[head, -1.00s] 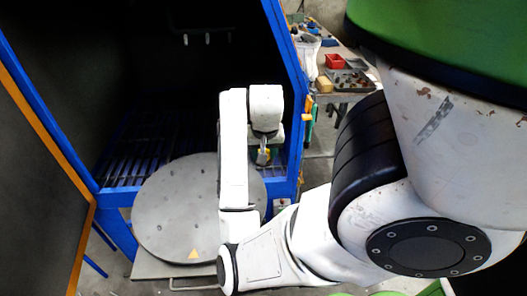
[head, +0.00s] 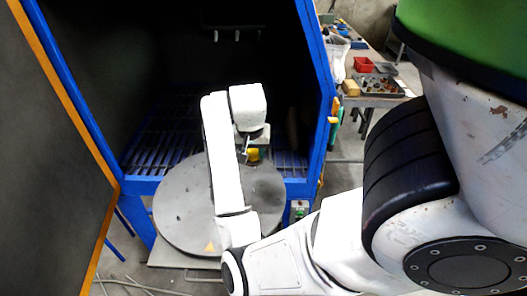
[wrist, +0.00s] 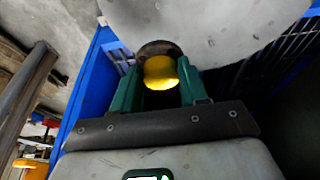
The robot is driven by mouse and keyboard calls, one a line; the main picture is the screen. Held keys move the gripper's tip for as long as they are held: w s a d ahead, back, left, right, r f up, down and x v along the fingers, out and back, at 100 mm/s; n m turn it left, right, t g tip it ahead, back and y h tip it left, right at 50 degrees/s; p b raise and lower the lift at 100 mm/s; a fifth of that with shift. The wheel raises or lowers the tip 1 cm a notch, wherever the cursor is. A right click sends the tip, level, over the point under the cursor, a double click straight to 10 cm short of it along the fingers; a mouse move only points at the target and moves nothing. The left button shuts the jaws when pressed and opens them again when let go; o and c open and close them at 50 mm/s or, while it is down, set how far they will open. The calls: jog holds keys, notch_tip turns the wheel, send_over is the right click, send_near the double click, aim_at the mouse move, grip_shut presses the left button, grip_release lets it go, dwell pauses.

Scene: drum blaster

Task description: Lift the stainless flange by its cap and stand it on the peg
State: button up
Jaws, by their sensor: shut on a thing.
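My gripper (head: 251,150) is over the far right part of the grey round turntable (head: 180,212) in front of the blue cabinet. In the wrist view, its two green fingers (wrist: 158,72) are shut on the sides of a yellow cap (wrist: 160,74). A dark, round-edged part, seemingly the flange (wrist: 158,47), shows just beyond the cap. In the head view the yellow cap (head: 254,154) shows small below the wrist, and the flange is hard to make out. I cannot make out the peg; my arm covers part of the turntable.
The blue cabinet frame (head: 322,110) stands close on the right of my gripper. A slatted grate (head: 160,150) lies behind the turntable. A dark door panel (head: 50,160) stands open on the left. A bench with a red bin (head: 362,63) is at the back right.

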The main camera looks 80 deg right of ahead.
jog(key=w, duration=1.2)
jog(key=f+b, duration=0.5)
jog(key=f, duration=0.2)
jog(key=a+f+b, duration=0.1)
jog(key=f+b, duration=0.2)
jog(key=f, duration=0.1)
jog(key=shift+f+b, duration=0.1)
jog(key=shift+b, duration=0.25)
jog(key=shift+f+b, duration=0.6)
jog(key=shift+f, duration=0.65)
jog(key=shift+a+f, duration=0.3)
jog(key=shift+f, duration=0.2)
jog(key=o, duration=1.5)
jog(key=shift+c, duration=0.2)
